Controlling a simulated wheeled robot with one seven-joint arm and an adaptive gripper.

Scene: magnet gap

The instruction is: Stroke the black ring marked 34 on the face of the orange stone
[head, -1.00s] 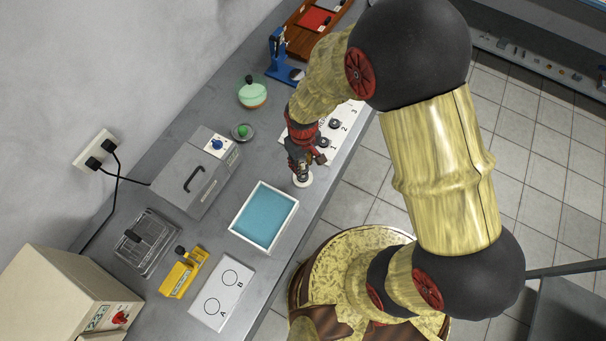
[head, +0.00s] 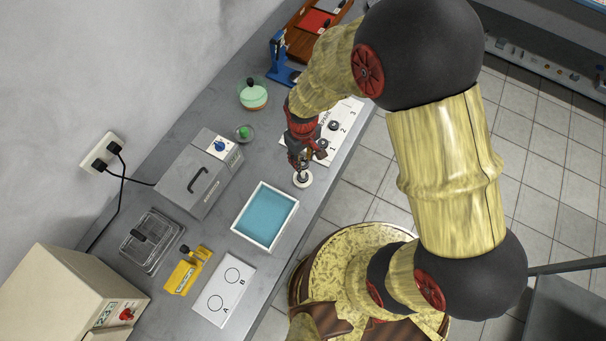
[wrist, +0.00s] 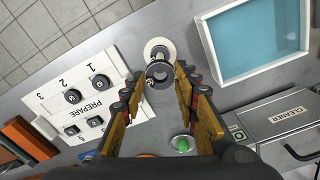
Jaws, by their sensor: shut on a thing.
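My gripper (wrist: 162,82) has its fingers closed around a small dark ring-shaped piece (wrist: 160,73) with a pale centre. The piece is at or just above a white round disc (wrist: 159,49) on the bench; I cannot tell if they touch. The disc also shows in the head view (head: 303,181). I cannot read a 34 on the held piece. A red-orange slab (head: 315,22) lies in a brown tray at the far end of the bench, well away from my gripper; I cannot tell surely that it is the orange stone.
A white PREPARE board (wrist: 88,88) with several dark rings lies beside my gripper. A blue-filled white tray (head: 265,215), a grey cleaner box (head: 197,172), a green button (head: 243,132), a blue stand (head: 279,62) and a white A/B plate (head: 224,289) share the bench.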

